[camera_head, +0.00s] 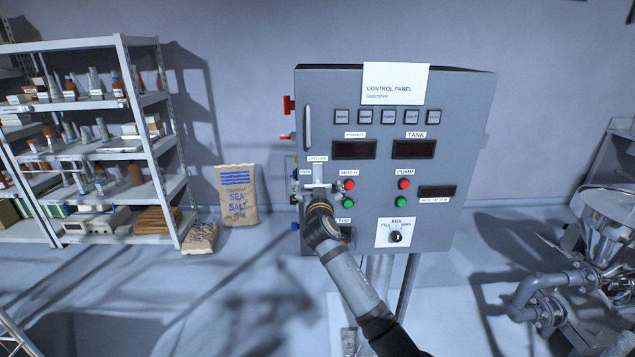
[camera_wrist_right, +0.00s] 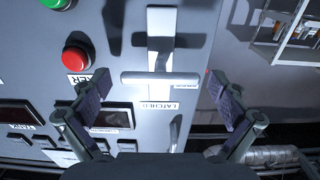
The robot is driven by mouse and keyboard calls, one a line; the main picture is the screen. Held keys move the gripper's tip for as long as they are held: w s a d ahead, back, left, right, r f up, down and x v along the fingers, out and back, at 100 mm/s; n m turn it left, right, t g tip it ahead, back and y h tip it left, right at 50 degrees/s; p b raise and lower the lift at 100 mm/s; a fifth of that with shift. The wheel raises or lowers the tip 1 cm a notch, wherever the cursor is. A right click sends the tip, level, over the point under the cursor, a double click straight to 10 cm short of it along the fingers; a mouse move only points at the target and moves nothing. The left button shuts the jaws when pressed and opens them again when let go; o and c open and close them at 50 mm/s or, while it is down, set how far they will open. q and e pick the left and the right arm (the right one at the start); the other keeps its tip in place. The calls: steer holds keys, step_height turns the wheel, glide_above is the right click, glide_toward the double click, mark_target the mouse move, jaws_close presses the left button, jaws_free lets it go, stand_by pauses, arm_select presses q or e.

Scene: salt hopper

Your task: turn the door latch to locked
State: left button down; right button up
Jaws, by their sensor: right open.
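The door latch (camera_head: 317,174) is a pale plate with a crossbar on the left side of the grey control panel door (camera_head: 450,150). In the right wrist view its crossbar handle (camera_wrist_right: 160,79) lies horizontal across the upright plate (camera_wrist_right: 160,30). A "LATCHED" label (camera_wrist_right: 160,106) is beside it, upside down in this view. A "FREE" label (camera_head: 304,172) is left of the plate in the head view. My right gripper (camera_wrist_right: 155,88) is open and faces the latch, its two fingers apart to either side of the handle, with no contact visible. My left gripper is out of view.
Red (camera_head: 349,185) and green (camera_head: 349,203) mixer buttons sit just right of the latch, close to my right gripper. A long door handle (camera_head: 307,128) is above. A sea salt bag (camera_head: 238,195) and shelves (camera_head: 90,110) stand left; metal machinery (camera_head: 610,225) stands right.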

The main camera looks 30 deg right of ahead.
steer(key=shift+w+d, duration=0.15)
steer(key=shift+w, duration=0.1)
steer(key=c, duration=1.2)
steer(key=shift+o, duration=0.2)
